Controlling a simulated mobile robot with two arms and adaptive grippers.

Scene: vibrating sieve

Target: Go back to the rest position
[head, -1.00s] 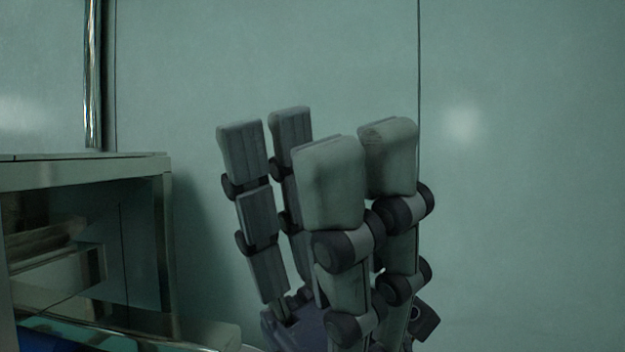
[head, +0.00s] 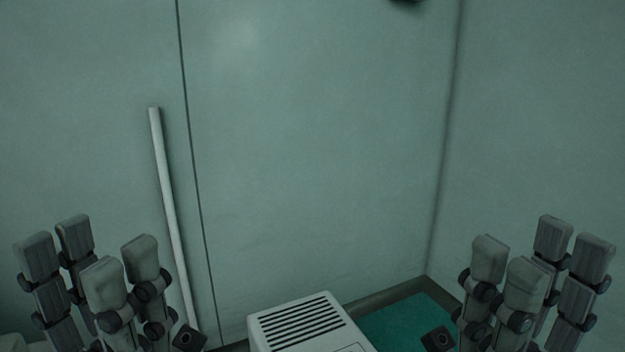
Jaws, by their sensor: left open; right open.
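My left gripper (head: 91,262) is at the lower left of the head view. It points upward, its fingers are apart and nothing is between them. My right gripper (head: 537,266) is at the lower right, also pointing upward, open and empty. The two grippers are far apart at about the same height. The arms below them are cut off by the bottom edge.
A white box with a slotted vent (head: 302,325) stands low between the grippers. Behind it are pale green walls (head: 320,150) meeting in a corner, and a patch of green floor (head: 410,325). A thin light pole (head: 171,210) stands against the wall at left.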

